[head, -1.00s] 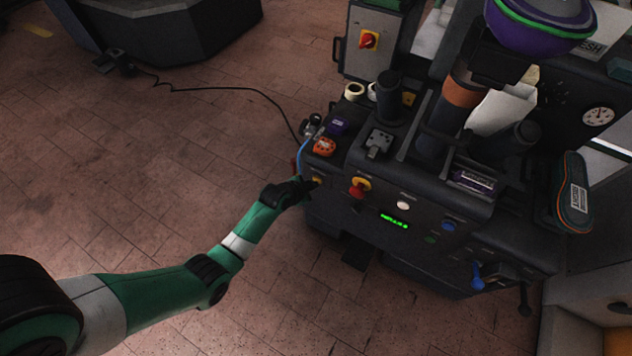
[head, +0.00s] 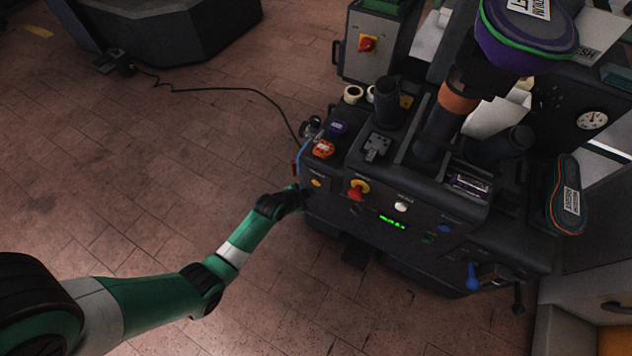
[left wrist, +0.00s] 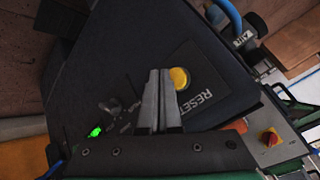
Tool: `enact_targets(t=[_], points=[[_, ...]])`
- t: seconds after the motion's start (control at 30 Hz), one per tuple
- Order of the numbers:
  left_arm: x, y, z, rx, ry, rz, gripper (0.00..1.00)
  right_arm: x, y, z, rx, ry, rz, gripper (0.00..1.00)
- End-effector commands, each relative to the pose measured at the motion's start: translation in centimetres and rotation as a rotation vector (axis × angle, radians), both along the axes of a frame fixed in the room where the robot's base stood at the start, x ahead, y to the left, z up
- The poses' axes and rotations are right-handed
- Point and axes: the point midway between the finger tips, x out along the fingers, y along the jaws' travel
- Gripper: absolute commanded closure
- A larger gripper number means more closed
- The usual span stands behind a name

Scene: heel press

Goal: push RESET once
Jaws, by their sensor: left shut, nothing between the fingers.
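The RESET button is a round yellow cap on the dark front panel of the press. It shows at the panel's left end in the head view (head: 316,183) and beside the fingertips in the left wrist view (left wrist: 180,78). The RESET label (left wrist: 194,103) is printed below it there. My left gripper (head: 305,190) is shut and empty, close to the button at its lower left in the head view. In the left wrist view its fingertips (left wrist: 160,73) overlap the cap's left edge; I cannot tell whether they touch it. My right gripper is not in view.
A red knob on a yellow ring (head: 357,190), a white button (head: 401,207) and a green display (head: 392,221) sit along the same panel. An orange-and-white item (head: 323,149) and a blue hose (head: 299,160) are just above the button.

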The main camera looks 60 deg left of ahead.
Motion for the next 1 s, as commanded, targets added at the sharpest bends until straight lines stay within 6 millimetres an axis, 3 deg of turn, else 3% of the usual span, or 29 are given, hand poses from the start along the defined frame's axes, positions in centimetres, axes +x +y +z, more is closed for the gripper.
enact_targets(t=[0.1, 0.4, 1.0], points=[[-1.2, -0.6, 0.4, -0.001, 0.002, -0.001, 1.00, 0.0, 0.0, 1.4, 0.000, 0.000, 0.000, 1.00], [-3.5, -1.8, 0.3, -0.001, 0.001, 0.000, 1.00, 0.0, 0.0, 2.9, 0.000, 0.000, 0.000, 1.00], [-3.7, -1.9, 0.1, 0.000, 0.000, 0.000, 1.00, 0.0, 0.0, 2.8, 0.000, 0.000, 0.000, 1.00]])
